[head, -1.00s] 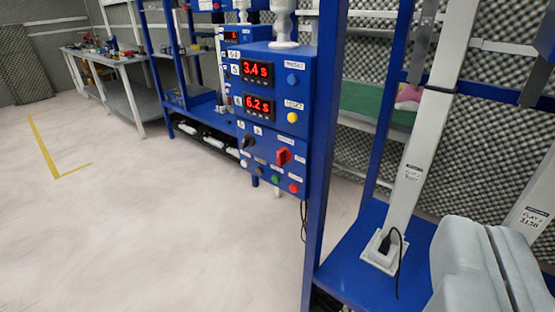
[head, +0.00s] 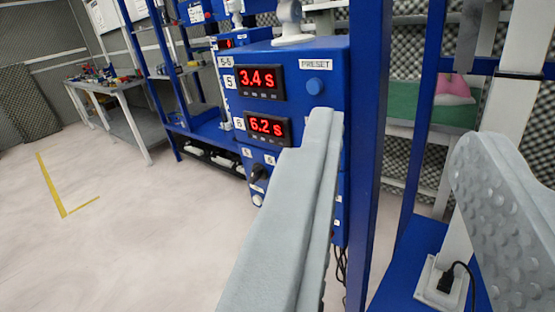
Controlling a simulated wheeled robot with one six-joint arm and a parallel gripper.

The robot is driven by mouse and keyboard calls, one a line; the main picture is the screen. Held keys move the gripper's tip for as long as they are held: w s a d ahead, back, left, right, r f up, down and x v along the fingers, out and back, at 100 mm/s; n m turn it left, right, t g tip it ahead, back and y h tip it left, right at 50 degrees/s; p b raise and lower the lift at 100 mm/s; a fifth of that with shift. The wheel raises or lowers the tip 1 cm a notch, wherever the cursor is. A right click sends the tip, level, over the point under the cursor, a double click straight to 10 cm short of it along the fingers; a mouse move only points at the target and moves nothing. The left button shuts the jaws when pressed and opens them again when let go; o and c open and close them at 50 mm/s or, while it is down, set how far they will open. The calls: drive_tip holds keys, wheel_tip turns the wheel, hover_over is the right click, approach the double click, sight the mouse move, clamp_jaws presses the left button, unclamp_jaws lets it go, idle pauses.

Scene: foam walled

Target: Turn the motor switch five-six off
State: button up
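The blue control box (head: 335,68) labelled 5-6 stands in the middle. It has two red displays, 3.4 s (head: 258,81) beside label 5 and 6.2 s (head: 267,128) beside label 6. A black knob (head: 257,172) shows on the lower front. The red rotary switch and the lower buttons are hidden behind my gripper's left finger. My gripper (head: 398,130) is open and empty, its grey fingers wide apart. The left finger covers part of the box in the picture; whether it touches cannot be told. The right finger is at the right edge.
A blue upright post (head: 372,150) stands just right of the box, between the fingers in the picture. A plugged-in socket (head: 440,283) is at the lower right. A cluttered workbench (head: 105,85) is behind left. The pale floor at left is clear.

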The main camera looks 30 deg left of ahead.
drive_tip(key=w+a+f+m+h, duration=0.2)
drive_tip(key=w+a+f+h, duration=0.1)
drive_tip(key=w+a+f, duration=0.6)
drive_tip(key=s+a+f+g+h, duration=0.2)
drive_tip(key=a+f+h, duration=0.2)
drive_tip(key=a+f, duration=0.7)
drive_tip(key=d+f+x, duration=0.1)
drive_tip(key=x, duration=1.7)
drive_tip(key=shift+s+d+m, duration=0.3)
drive_tip(key=shift+d, duration=0.1)
clamp_jaws()
